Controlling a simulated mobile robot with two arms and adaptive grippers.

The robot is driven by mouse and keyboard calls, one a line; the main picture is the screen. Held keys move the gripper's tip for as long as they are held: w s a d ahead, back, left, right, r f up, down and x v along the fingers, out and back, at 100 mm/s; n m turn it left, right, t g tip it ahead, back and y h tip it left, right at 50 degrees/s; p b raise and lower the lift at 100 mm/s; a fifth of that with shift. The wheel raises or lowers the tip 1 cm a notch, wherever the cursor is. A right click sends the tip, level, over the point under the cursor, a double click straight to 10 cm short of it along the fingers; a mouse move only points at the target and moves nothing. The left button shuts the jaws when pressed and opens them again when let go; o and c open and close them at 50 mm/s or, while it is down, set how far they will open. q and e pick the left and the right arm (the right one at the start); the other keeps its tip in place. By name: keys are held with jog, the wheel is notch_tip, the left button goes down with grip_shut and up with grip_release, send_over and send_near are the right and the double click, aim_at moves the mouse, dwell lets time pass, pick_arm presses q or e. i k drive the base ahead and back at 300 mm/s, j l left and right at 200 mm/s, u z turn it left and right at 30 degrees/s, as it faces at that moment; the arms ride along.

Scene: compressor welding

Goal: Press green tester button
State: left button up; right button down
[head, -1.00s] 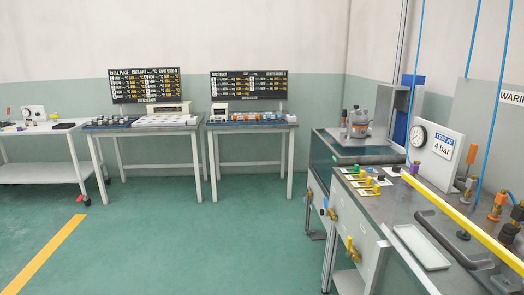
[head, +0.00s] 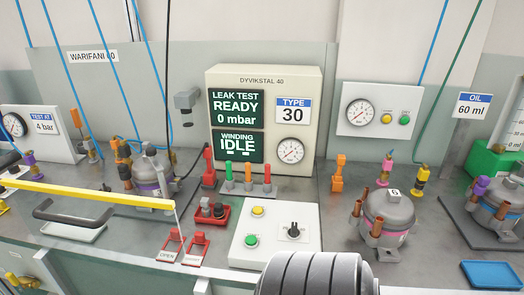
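The tester (head: 263,75) labelled DYVIKSTAL 40 stands at the back middle of the bench. Its screens read LEAK TEST READY 0 mbar and WINDING IDLE. In front of it lies a white control box (head: 275,222) with a green button (head: 251,241), a yellow button (head: 257,211) and a black rotary knob (head: 293,231). A second green button (head: 404,119) sits on the gauge panel (head: 385,96) at the right, beside a yellow one. A grey ribbed part, apparently my own arm, covers the bottom middle near the box. No gripper fingers show.
Compressors stand left (head: 150,172) and right (head: 388,216) of the box. Red OPEN tabs (head: 170,246) lie left of it, and colored levers (head: 246,176) stand behind. A yellow bar (head: 90,193) spans the left. Bench between box and right compressor is clear.

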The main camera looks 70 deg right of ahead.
aim_at(251, 240)
jog(key=z, duration=2.15)
